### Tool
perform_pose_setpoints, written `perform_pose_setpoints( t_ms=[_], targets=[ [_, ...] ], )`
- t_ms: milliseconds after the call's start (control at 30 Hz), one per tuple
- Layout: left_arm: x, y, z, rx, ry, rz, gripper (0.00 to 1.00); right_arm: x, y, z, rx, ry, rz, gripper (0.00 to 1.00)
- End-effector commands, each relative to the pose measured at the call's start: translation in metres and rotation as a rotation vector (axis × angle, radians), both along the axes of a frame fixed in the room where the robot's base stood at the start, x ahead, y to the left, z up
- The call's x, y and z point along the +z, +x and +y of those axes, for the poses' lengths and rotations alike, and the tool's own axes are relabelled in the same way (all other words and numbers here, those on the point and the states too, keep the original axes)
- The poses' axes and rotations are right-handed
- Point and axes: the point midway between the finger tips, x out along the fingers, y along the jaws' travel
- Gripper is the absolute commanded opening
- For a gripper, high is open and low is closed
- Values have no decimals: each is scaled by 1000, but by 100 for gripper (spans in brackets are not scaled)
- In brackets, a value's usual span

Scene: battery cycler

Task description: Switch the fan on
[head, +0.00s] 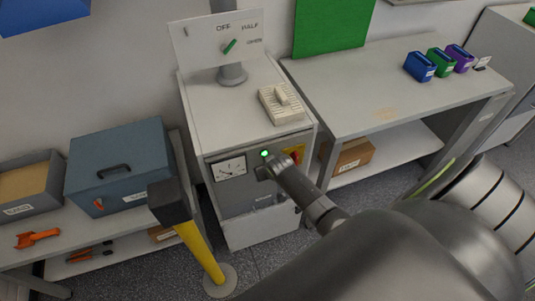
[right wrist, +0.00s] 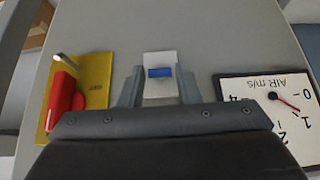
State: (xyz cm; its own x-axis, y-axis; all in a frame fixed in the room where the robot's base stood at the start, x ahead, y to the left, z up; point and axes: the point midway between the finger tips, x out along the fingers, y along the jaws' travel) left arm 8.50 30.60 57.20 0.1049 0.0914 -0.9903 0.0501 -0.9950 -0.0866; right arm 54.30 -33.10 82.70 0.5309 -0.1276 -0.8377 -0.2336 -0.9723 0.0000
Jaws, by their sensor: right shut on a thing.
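A grey cabinet (head: 250,113) stands in the middle of the head view. Its front panel bears a white air meter (head: 229,168), a lit green lamp (head: 264,153) and a red rotary handle on a yellow plate (head: 294,155). My right gripper (right wrist: 158,88) is at this panel, between the meter and the yellow plate. It is shut on a small white switch with a blue band (right wrist: 160,72). The meter, marked AIR m/s, shows upside down in the right wrist view (right wrist: 272,98), with its needle near the low end. My left gripper is out of view.
A blue toolbox (head: 120,165) and an open grey bin (head: 28,188) sit on the left bench. A yellow post with a black top (head: 200,250) stands before the cabinet. A right bench (head: 385,90) holds small coloured boxes. A dial sign (head: 217,40) rises behind the cabinet.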

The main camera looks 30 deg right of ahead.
Motion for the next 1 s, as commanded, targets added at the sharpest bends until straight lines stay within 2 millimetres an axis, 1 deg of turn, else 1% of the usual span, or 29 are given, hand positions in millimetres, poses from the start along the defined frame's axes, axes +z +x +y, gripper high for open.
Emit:
perform_pose_setpoints(
  t_ms=[133, 167, 300, 667, 767, 1000],
  targets=[
    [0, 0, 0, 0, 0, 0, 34, 1, 1, 0, 1, -1, -2, 8],
    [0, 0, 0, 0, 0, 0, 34, 1, 1, 0, 1, -1, -3, 32],
    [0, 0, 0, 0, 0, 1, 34, 1, 1, 0, 1, -1, -2, 50],
    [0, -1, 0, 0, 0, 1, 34, 2, -1, 0, 0, 0, -1, 51],
    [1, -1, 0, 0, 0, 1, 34, 7, -4, 1, 1, 0, -3, 51],
    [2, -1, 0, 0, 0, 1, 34, 31, -19, 5, 1, 0, -3, 51]
  ],
)
